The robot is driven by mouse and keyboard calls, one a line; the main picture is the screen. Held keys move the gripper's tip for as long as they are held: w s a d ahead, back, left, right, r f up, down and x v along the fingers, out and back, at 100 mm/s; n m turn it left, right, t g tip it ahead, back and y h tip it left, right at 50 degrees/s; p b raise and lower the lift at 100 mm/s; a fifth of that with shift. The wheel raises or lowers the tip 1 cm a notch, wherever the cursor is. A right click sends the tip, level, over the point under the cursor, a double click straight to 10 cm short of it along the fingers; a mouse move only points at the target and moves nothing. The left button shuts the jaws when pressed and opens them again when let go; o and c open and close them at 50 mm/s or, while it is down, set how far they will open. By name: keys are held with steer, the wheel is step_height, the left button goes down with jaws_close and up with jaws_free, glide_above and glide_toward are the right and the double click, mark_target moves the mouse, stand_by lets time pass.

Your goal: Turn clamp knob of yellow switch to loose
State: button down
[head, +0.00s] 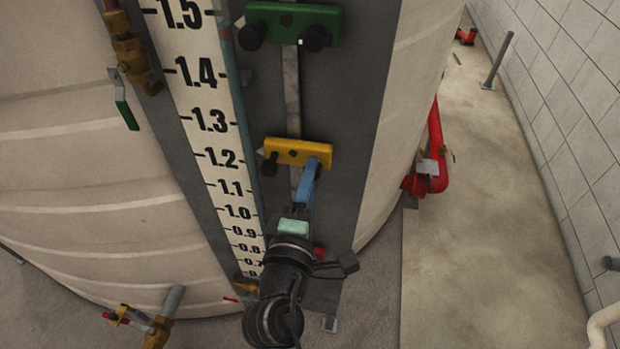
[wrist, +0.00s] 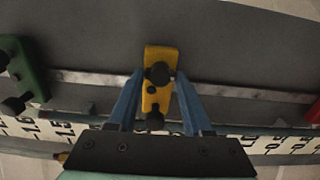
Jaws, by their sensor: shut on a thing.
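The yellow switch (head: 298,152) is mounted on a vertical metal rail on the tank's dark strip, beside the level scale. In the wrist view the yellow switch (wrist: 149,101) carries two black knobs. The upper knob (wrist: 158,73) lies between the blue fingertips of my gripper (wrist: 159,74), which is shut on it. The lower knob (wrist: 155,121) is free, and it also shows at the left end of the switch in the head view (head: 270,164). In the head view my gripper (head: 318,166) reaches up to the right end of the switch and hides the held knob.
A green switch (head: 290,24) with black knobs sits higher on the rail. A red part (head: 318,253) shows low beside my arm. The numbered scale (head: 205,100) runs along the left. Valves (head: 125,60) and red piping (head: 437,150) stand out around the tank. The floor at right is open.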

steer(key=shift+c, duration=1.6)
jaws_free()
steer(key=shift+s, duration=0.1)
steer(key=b+v, duration=0.5)
steer(key=v, duration=0.8)
